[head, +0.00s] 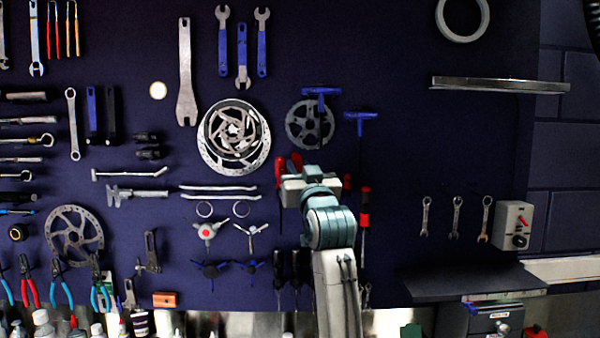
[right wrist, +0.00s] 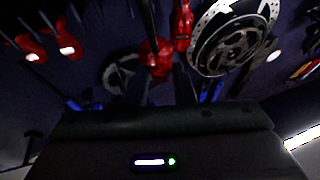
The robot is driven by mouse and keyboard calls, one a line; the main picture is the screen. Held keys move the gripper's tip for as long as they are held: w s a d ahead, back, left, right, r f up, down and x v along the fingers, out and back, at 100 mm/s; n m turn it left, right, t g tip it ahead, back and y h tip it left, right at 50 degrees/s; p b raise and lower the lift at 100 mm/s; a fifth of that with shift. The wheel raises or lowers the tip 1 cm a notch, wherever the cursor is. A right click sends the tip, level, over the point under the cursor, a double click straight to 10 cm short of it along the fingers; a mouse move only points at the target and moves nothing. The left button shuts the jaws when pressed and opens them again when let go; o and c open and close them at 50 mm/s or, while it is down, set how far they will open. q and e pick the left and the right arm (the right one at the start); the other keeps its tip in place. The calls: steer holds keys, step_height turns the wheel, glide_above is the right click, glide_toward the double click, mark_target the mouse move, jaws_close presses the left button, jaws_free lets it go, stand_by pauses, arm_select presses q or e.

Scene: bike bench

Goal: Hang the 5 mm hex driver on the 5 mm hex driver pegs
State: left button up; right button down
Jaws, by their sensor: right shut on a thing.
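My right gripper (head: 302,176) is up against the dark tool board, below the chainring. In the right wrist view its two dark fingers (right wrist: 158,88) are closed around a red-handled driver (right wrist: 155,58), whose thin shaft runs towards the top of that picture. I take this as the 5 mm hex driver; no size marking is legible. In the head view the gripper largely hides it. Another red handle (right wrist: 183,25) is close beside it. I cannot make out the 5 mm pegs, and whether the held driver touches any peg is unclear. My left gripper is not in view.
More red-handled drivers (head: 365,200) hang right of the gripper. Blue T-handles (head: 361,118) and a chainring (head: 310,124) are above, a brake disc (head: 234,137) at upper left. Dark-handled drivers (head: 280,268) hang below. Bare board lies further right, above the small wrenches (head: 456,217).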

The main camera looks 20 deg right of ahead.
steer(key=shift+w+d+f, duration=0.1)
steer(key=shift+w+d, duration=0.1)
steer(key=shift+w, duration=0.55)
steer(key=shift+w+d+f, duration=0.1)
steer(key=shift+w+d, duration=0.15)
steer(key=shift+w, duration=0.45)
steer(key=shift+w+d, duration=0.2)
steer(key=shift+w, duration=0.55)
steer(key=shift+w+d+f, duration=0.15)
steer(key=shift+w+f, duration=0.3)
steer(key=shift+w, duration=0.1)
steer(key=shift+f, duration=0.15)
steer(key=c, duration=1.1)
jaws_free()
steer(key=shift+c, duration=0.2)
steer(key=b+v, duration=0.4)
steer(key=v, duration=0.6)
steer(key=shift+s+f, duration=0.15)
steer(key=shift+s, duration=0.2)
